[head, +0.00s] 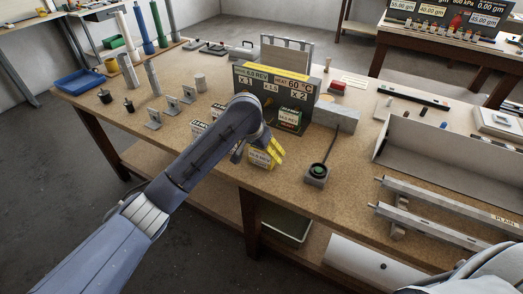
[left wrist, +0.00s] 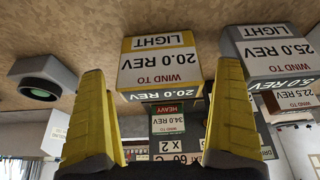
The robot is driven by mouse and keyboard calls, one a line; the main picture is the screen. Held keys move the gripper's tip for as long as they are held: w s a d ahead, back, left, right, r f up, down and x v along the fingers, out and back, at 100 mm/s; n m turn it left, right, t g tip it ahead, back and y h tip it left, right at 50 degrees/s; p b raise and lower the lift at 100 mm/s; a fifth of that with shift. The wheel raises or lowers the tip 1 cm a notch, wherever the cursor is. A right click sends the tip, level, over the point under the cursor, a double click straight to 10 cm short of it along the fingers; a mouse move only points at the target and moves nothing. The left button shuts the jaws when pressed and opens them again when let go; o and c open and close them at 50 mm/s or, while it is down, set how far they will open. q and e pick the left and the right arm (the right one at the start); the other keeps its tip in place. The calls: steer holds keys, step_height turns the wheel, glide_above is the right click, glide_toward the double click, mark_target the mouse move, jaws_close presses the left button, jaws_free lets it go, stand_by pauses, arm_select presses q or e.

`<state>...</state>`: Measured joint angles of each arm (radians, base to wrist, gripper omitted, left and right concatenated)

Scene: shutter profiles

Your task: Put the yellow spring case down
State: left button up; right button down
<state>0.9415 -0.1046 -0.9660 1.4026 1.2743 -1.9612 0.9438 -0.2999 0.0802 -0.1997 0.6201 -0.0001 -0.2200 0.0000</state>
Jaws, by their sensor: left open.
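The yellow spring case (left wrist: 158,62) is labelled "LIGHT, WIND TO 20.0 REV" in the left wrist view, where the scene appears upside down. In the head view the yellow case (head: 258,161) is on the table near its front edge, partly hidden by my left gripper (head: 274,151). My left gripper also shows in the left wrist view (left wrist: 157,98), its yellow fingers open and spread apart. The case lies beyond the fingertips, between their lines, with a visible gap on both sides. My right gripper is not in view.
A grey case (left wrist: 265,50) labelled 25.0 REV stands beside the yellow one. A dark HEAVY case (head: 289,118) and a sign board (head: 268,79) stand behind. A grey block with a green-topped knob (head: 317,173) is to the right. The table front (head: 225,177) has some bare room.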

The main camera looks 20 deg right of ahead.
arm_select(q)
steer(key=shift+r, duration=0.15)
steer(key=shift+r, duration=0.35)
steer(key=v, duration=1.1)
steer(key=shift+s+a+r, duration=0.15)
